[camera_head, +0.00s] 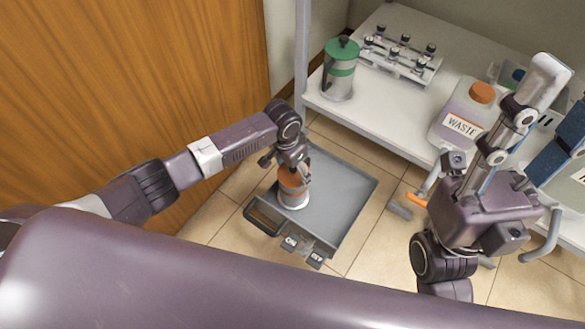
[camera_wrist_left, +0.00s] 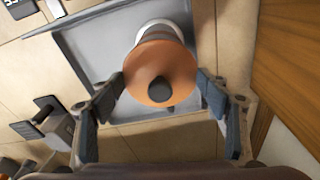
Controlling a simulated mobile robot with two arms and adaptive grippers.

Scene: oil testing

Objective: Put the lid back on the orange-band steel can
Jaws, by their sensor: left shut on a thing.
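The orange-band steel can (camera_head: 293,198) stands upright on a grey tray-like platform (camera_head: 345,200) low near the floor. My left gripper (camera_head: 290,167) reaches down over the can's top. In the left wrist view the round orange lid (camera_wrist_left: 158,92) with its dark knob lies between the two fingers of the left gripper (camera_wrist_left: 160,85), which is shut on it. The lid is lined up over the can; I cannot tell whether it is seated or slightly above the rim. My right gripper (camera_head: 558,100) is at the far right with its fingers apart and appears empty.
A white shelf (camera_head: 390,115) at upper right holds a green-banded can (camera_head: 341,75), a rack of small vials (camera_head: 400,55) and a WASTE jug (camera_head: 465,112) with an orange cap. A wooden panel (camera_head: 130,80) stands at left. The platform right of the can is clear.

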